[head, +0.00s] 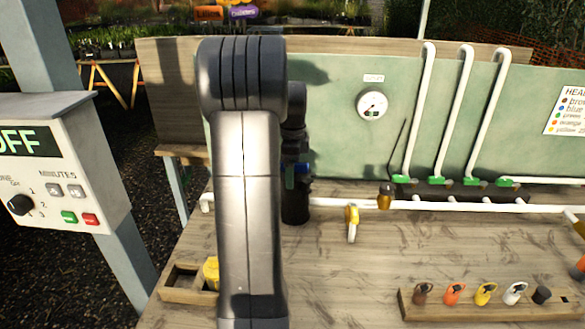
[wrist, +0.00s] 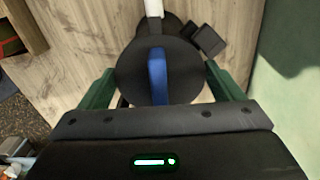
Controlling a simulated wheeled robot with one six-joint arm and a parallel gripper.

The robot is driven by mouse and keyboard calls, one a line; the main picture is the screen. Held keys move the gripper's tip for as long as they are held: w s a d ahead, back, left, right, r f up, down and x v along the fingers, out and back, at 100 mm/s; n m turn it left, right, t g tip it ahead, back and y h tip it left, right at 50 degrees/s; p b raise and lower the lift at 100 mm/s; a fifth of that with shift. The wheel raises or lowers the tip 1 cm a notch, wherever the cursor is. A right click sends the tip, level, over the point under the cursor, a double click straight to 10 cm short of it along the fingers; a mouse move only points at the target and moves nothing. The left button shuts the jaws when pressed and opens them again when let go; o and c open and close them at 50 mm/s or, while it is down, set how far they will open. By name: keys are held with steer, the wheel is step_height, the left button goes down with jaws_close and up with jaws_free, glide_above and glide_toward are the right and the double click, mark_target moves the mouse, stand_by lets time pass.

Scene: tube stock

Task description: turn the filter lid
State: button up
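The filter lid (wrist: 132,78) is a round black disc with a raised blue bar (wrist: 157,76) across its middle, centred in the wrist view. My gripper (wrist: 160,70) is open, with one green finger on each side of the lid. The fingers sit close to the lid's rim; I cannot tell whether they touch it. In the head view the black filter body (head: 295,206) stands upright on the bench at the white pipe, partly hidden behind my arm. A bit of blue shows above it, below my wrist.
The white pipe (head: 330,203) runs along the wooden bench, with a yellow-handled valve (head: 352,217) right of the filter. A rack (head: 450,302) with coloured tags is front right. A wooden tray (head: 178,292) is front left. A green panel with a gauge (head: 372,104) stands behind.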

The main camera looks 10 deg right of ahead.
steer(key=c, duration=0.4)
steer(key=shift+o, duration=0.2)
steer(key=shift+r+m+p, duration=0.15)
steer(key=shift+m+p, duration=0.45)
steer(key=shift+m, duration=0.5)
steer(key=shift+w+m+p, duration=0.1)
steer(key=shift+m+p, duration=0.25)
steer(key=shift+m, duration=0.55)
steer(key=shift+f+m, duration=0.2)
steer(key=shift+m, duration=0.2)
